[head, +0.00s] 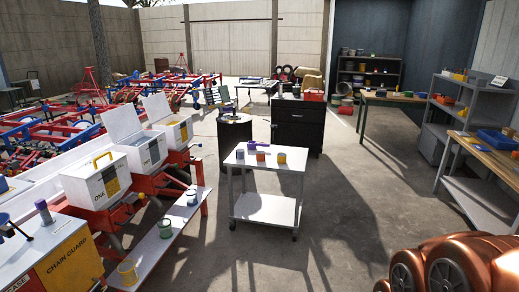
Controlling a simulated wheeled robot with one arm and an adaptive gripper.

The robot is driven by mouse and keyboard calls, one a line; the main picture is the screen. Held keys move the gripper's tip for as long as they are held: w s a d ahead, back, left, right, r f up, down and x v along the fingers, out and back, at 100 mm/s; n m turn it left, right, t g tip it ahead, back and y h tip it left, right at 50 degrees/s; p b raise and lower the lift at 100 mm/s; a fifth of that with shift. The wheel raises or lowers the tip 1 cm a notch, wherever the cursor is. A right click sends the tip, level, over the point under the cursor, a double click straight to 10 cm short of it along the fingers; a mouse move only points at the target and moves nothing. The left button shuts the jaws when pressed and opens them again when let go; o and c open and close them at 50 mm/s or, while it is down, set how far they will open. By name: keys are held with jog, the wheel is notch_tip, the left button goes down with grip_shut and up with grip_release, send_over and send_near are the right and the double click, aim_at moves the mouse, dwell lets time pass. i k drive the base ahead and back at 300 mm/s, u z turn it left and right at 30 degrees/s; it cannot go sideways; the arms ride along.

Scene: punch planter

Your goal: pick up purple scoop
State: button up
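A small, long purple thing (256,146), which looks like the purple scoop, lies on the top of the white cart (289,165) near its back edge. It is too small to make out its shape or which way its handle points. Small containers stand in front of it on the cart: a grey-blue one (240,154), a red-orange one (261,157) and a yellow-orange one (282,158). My gripper is not in view.
A dark drum (235,140) and a black cabinet (298,125) stand behind the cart. A low white bench (160,245) with cans and red-framed planter units with white boxes (97,182) run along the left. Open concrete floor (350,215) lies right of the cart.

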aim_at(251, 145)
jog(key=u, duration=0.1)
jog(key=i, duration=1.8)
jog(key=u, duration=0.4)
jog(key=i, duration=2)
jog(key=u, duration=0.3)
jog(key=i, duration=1.05)
jog(key=u, duration=0.1)
